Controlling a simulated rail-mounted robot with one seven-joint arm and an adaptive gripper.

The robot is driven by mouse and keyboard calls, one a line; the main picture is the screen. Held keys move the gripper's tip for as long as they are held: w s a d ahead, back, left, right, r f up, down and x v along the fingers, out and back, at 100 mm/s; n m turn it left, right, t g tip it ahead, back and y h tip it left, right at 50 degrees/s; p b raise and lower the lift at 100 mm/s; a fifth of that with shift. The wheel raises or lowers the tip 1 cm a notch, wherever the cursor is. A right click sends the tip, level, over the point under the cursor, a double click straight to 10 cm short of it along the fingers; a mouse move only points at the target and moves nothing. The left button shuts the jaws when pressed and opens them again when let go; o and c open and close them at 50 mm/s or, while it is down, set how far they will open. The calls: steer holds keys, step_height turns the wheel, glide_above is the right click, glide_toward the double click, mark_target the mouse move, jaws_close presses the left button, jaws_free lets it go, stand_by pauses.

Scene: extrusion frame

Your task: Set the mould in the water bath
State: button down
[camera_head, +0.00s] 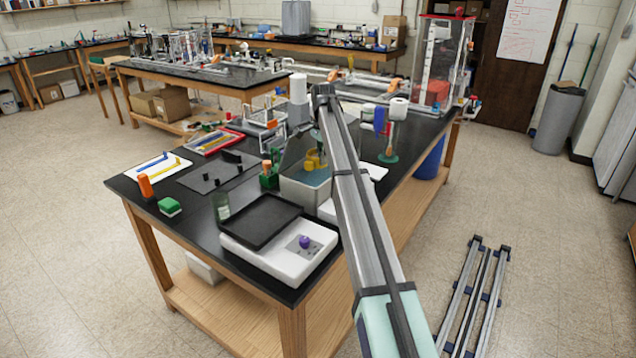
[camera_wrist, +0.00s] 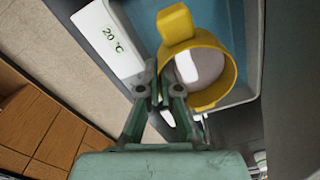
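The yellow mould (camera_wrist: 222,88) is a round cup with a block-shaped yellow tab (camera_wrist: 177,26) and a pale filling inside. It is also seen in the head view (camera_head: 314,163), within the outline of the water bath (camera_head: 303,194), a clear-walled tank with blue water. The bath's blue interior shows beside the mould in the wrist view (camera_wrist: 246,48). I cannot tell whether the mould rests on the bottom. My gripper (camera_wrist: 163,76) is at the mould's left rim, below the tab. Its fingers are close together; whether they grip the rim is unclear.
A white panel reading 20 °C (camera_wrist: 108,40) lies left of the mould. In the head view, a black tray (camera_head: 262,219) and a white device with a purple knob (camera_head: 304,242) stand in front of the bath. A green-based stand (camera_head: 388,157) is to its right.

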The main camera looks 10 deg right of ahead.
steer(key=shift+w+a+r, duration=0.1)
steer(key=shift+w+a, duration=0.3)
steer(key=shift+w, duration=0.05)
steer(key=shift+a+f, duration=0.15)
steer(key=shift+f, duration=0.1)
steer(key=shift+f+p, duration=1.2)
steer(key=shift+f, duration=2.4)
step_height(320, 180, down, 3)
steer(key=shift+f+p, duration=0.15)
steer(key=shift+p, duration=0.55)
steer(key=shift+w+a+f+p, duration=0.1)
steer(key=shift+w+f+p, duration=0.1)
steer(key=shift+p, duration=0.1)
steer(key=shift+f, duration=0.15)
steer(key=shift+f, duration=0.2)
steer(key=c, duration=1.3)
jaws_free()
